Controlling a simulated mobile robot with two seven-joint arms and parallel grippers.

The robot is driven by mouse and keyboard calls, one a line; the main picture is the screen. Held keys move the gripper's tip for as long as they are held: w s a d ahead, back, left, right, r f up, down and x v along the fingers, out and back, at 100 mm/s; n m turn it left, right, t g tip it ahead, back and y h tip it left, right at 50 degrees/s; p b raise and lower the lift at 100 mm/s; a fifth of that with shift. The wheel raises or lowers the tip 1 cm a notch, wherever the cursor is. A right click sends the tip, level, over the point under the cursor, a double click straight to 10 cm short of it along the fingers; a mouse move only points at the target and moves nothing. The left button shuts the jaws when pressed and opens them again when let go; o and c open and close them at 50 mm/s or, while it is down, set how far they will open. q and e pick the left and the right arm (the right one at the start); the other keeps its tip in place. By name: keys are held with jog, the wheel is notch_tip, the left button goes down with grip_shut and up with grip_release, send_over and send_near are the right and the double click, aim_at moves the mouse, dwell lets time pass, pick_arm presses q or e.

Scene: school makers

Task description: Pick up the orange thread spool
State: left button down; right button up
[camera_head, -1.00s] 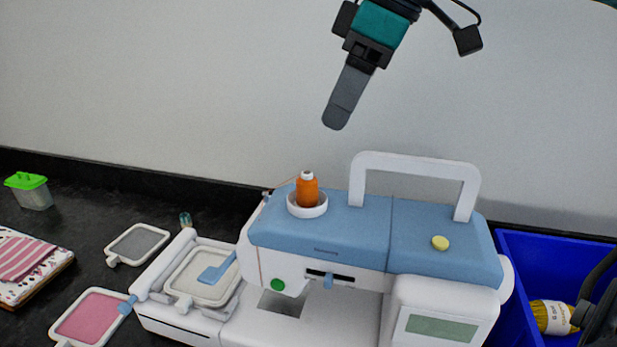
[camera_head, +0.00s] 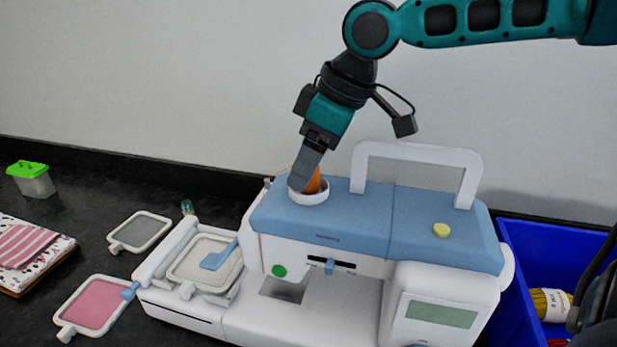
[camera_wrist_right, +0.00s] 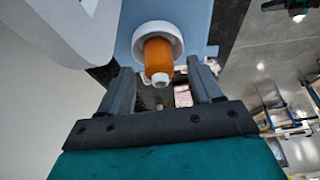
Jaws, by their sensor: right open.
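The orange thread spool (camera_head: 314,182) stands in a white round holder (camera_head: 309,197) on top of the blue and white sewing machine (camera_head: 345,225). My right gripper (camera_head: 303,180) is at the spool from above, and its finger hides part of the spool in the head view. In the right wrist view the spool (camera_wrist_right: 158,57) shows between the two spread fingers of my right gripper (camera_wrist_right: 160,78). The jaws are open, and I see a gap on both sides of the spool. My left gripper is not in view.
The machine's white carry handle (camera_head: 415,153) rises right of the spool. A blue bin (camera_head: 530,240) with yellow yarn (camera_head: 550,304) stands at the right. Embroidery hoops (camera_head: 93,303) and a green-lidded box (camera_head: 32,178) lie on the dark counter at the left.

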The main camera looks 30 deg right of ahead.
jog(key=shift+f, duration=0.15)
jog(key=c, duration=1.1)
